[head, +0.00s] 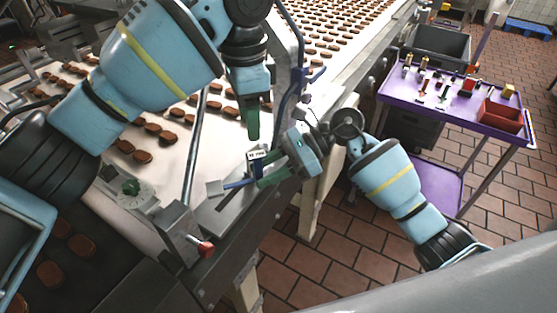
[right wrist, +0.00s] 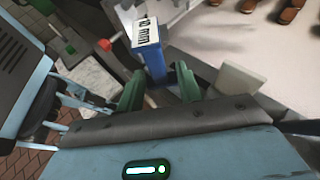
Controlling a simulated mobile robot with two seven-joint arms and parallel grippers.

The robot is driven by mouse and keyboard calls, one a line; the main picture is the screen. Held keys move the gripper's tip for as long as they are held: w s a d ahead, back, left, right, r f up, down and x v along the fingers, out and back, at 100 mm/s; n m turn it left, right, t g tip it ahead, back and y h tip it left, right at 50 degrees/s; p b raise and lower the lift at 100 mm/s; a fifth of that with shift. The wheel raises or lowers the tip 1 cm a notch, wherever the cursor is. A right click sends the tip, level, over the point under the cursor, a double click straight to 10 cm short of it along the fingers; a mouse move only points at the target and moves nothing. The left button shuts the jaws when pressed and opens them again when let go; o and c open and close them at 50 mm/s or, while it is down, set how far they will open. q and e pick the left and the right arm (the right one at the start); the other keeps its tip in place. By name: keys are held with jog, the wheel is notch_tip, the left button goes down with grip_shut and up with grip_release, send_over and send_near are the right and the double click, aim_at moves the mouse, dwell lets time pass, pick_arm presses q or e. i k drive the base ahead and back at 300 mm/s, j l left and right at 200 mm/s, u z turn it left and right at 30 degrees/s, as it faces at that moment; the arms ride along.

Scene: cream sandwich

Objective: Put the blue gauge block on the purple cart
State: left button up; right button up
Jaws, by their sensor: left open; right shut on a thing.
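The blue gauge block (head: 257,167) stands upright with a white top label at the conveyor's metal edge; the right wrist view shows the block (right wrist: 151,62) with "10 mm" on its label. My right gripper (head: 263,176) is shut on it; its green fingers (right wrist: 160,88) lie on both sides of the block's lower part. My left gripper (head: 252,132) is open, pointing down just above the block, with its fingers overlapping in the head view. The purple cart (head: 448,100) stands at the right, away from both grippers.
A conveyor (head: 285,75) carries many brown biscuits. A red knob (head: 206,248) sticks out near the front. Tiled floor lies between conveyor and cart.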

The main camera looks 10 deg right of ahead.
aim_at(472, 103)
jog(key=i+l, duration=0.1)
jog(key=l, duration=1.35)
